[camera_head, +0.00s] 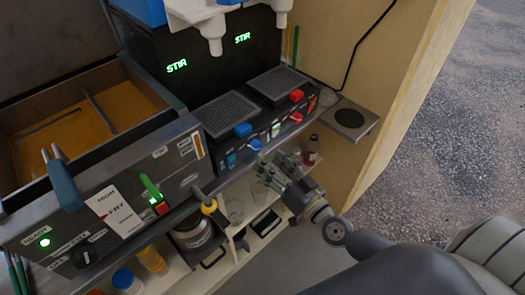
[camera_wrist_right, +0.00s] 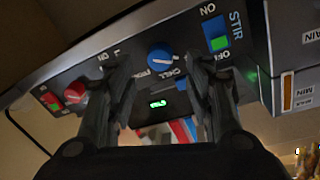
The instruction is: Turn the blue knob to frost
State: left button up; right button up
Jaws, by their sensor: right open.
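The blue knob (camera_wrist_right: 160,57) sits on the dark front panel of the machine, and a pale mark shows on it. Chill lettering is beside it; other labels are partly hidden by my fingers, so I cannot tell its setting. It also shows in the head view (camera_head: 255,144). My right gripper (camera_wrist_right: 164,72) is open, with one finger on each side of the knob in the picture; I cannot tell whether they touch it. In the head view the right gripper (camera_head: 274,166) is just in front of the panel. My left gripper is not in view.
A red knob (camera_wrist_right: 75,94) and a green-lit stir switch (camera_wrist_right: 215,33) flank the blue knob. Two grated drip trays (camera_head: 228,113) lie above the panel. A fryer unit (camera_head: 125,185) stands left. A shelf with bottles and jars is below.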

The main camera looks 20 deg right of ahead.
aim_at(258, 149)
jog(key=shift+x, duration=2.3)
jog(key=c, duration=1.1)
